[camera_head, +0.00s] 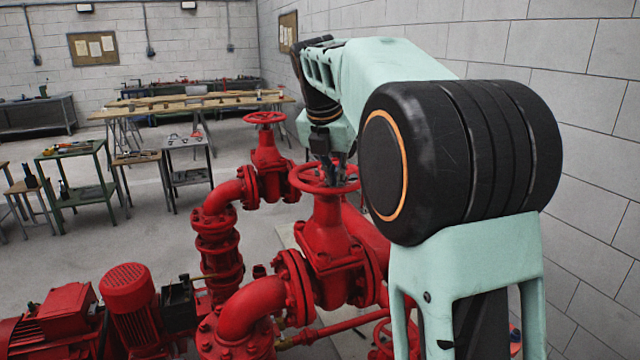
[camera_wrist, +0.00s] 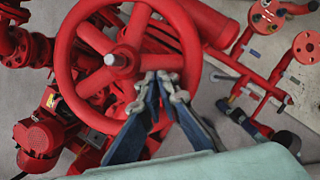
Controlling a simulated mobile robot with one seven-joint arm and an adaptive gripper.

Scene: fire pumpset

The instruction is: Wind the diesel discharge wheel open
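A red handwheel (camera_head: 300,181) tops the nearer red gate valve (camera_head: 328,232). In the wrist view the same wheel (camera_wrist: 68,65) fills the upper left, with its rim, spokes and pale hub nut visible. My gripper (camera_head: 327,172) points down at this wheel. In the wrist view my gripper's fingertips (camera_wrist: 159,80) are close together, inside the rim, right of the hub and beside the right-hand spoke. I see nothing held between them. Whether they touch the spoke is unclear. No label names the wheel.
A second red handwheel (camera_head: 265,118) stands on a valve farther back. Red pipes (camera_head: 250,310) and a motor (camera_head: 128,290) fill the lower left. A block wall (camera_head: 600,150) is close on the right. Small work tables (camera_head: 80,180) stand at the left, with open floor between.

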